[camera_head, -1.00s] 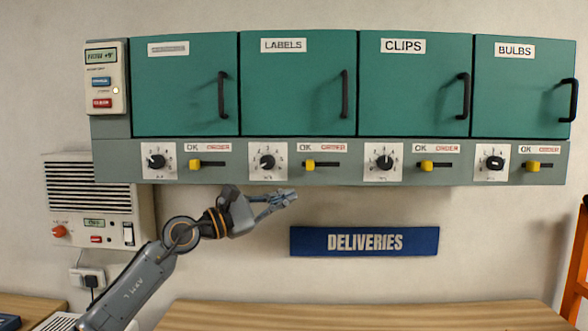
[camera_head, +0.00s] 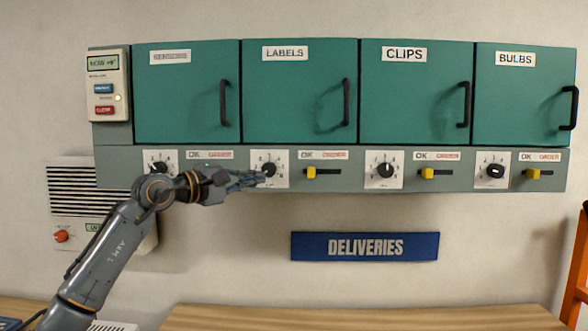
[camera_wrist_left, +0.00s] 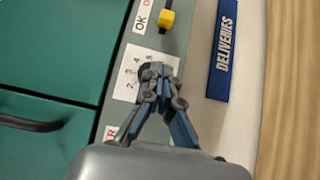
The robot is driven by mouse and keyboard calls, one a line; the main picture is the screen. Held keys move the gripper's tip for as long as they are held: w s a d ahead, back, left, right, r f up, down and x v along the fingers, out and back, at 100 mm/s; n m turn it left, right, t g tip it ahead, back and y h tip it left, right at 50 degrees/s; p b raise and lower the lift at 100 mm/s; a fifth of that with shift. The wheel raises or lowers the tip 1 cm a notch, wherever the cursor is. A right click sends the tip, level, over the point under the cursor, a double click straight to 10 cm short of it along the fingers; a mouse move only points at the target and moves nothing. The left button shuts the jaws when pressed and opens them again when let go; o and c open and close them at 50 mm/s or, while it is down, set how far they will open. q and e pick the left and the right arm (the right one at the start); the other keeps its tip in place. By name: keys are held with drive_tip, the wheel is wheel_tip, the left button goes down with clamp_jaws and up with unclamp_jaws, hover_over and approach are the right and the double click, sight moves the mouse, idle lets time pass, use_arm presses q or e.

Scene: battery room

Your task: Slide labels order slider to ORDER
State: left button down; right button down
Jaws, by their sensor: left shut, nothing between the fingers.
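The labels order slider is a yellow knob (camera_head: 311,173) on a short black track under the LABELS door (camera_head: 285,95). The knob sits at the left end of the track, on the OK side. It also shows near the top of the left wrist view (camera_wrist_left: 166,19). My left gripper (camera_head: 262,178) is shut and empty. It is in front of the labels dial (camera_head: 269,169), left of the slider and apart from it. My right gripper is not in view.
Other yellow sliders (camera_head: 428,173) and dials (camera_head: 385,170) line the same strip to the right. A blue DELIVERIES sign (camera_head: 365,246) hangs on the wall below. A wooden worktop (camera_head: 370,317) runs along the bottom. A keypad box (camera_head: 108,84) is at upper left.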

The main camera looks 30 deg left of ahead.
sight(296, 174)
use_arm(q)
drive_tip(key=p+x, duration=0.2)
drive_tip(key=x, duration=0.2)
drive_tip(key=p+x, duration=0.2)
drive_tip(key=x, duration=0.1)
drive_tip(key=shift+w+d+r, duration=0.15)
drive_tip(key=shift+w+r, duration=0.1)
drive_tip(key=shift+w, duration=0.1)
drive_tip(key=shift+w+d+f+p, duration=0.1)
drive_tip(key=shift+w+d+p, duration=0.2)
drive_tip(key=shift+d, duration=0.25)
drive_tip(key=shift+w+d+f+p, duration=0.1)
drive_tip(key=shift+w+d+p, duration=0.2)
drive_tip(key=shift+d, duration=0.25)
drive_tip(key=shift+w+d, duration=0.15)
drive_tip(key=shift+d, duration=0.35)
drive_tip(key=shift+f, duration=0.1)
drive_tip(key=shift+w+d+p, duration=0.15)
drive_tip(key=shift+p, duration=0.15)
drive_tip(key=w+d, duration=0.2)
drive_tip(key=d, duration=0.1)
drive_tip(key=w+d, duration=0.1)
drive_tip(key=d, duration=0.1)
drive_tip(key=shift+s+a, duration=0.1)
